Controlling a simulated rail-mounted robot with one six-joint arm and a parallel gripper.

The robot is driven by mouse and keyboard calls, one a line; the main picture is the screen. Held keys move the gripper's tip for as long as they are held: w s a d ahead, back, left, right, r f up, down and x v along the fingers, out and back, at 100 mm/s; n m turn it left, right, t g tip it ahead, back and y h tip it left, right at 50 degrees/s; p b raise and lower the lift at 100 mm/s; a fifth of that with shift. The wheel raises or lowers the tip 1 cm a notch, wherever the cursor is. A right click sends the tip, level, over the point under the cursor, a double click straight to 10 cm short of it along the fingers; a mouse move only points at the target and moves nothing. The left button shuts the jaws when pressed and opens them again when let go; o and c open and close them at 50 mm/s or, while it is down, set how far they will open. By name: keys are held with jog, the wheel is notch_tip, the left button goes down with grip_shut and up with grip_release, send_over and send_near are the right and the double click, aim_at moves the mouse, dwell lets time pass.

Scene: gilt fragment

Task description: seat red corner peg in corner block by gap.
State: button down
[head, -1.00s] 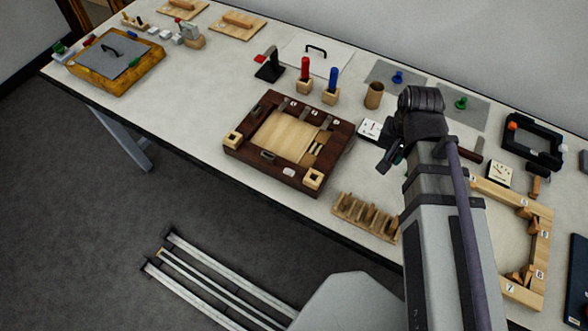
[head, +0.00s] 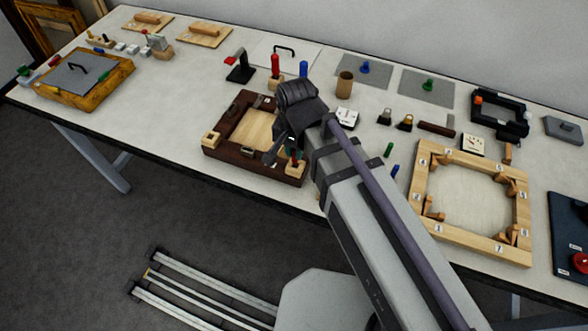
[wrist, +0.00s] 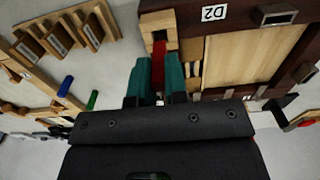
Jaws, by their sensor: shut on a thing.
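My gripper (head: 283,154) is over the near right corner of a dark wooden frame (head: 224,160) with a pale panel (head: 255,128). In the wrist view its teal fingers (wrist: 157,82) are shut on the red corner peg (wrist: 158,62). The peg also shows as a small red spot in the head view (head: 297,156). A pale corner block (wrist: 158,20) with a dark opening lies just beyond the peg's far end; it also shows in the head view (head: 295,169). I cannot tell whether the peg has entered the opening.
Another corner block (head: 211,139) sits at the frame's left. In the wrist view a slotted wooden rack (wrist: 60,42) lies to the left, with a loose blue peg (wrist: 66,86) and green peg (wrist: 92,100) nearby. A brown cup (head: 344,85) stands behind.

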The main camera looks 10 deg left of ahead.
jog(key=shift+f, duration=0.3)
notch_tip(320, 180, down, 4)
jog(key=b, duration=0.3)
jog(key=shift+b, duration=0.35)
jog(key=shift+r+p, duration=0.3)
jog(key=shift+f, duration=0.2)
jog(key=c, duration=1.1)
grip_release()
jog(key=shift+c, duration=0.2)
notch_tip(320, 180, up, 13)
jog(key=p, duration=1.2)
jog(key=shift+f, duration=0.3)
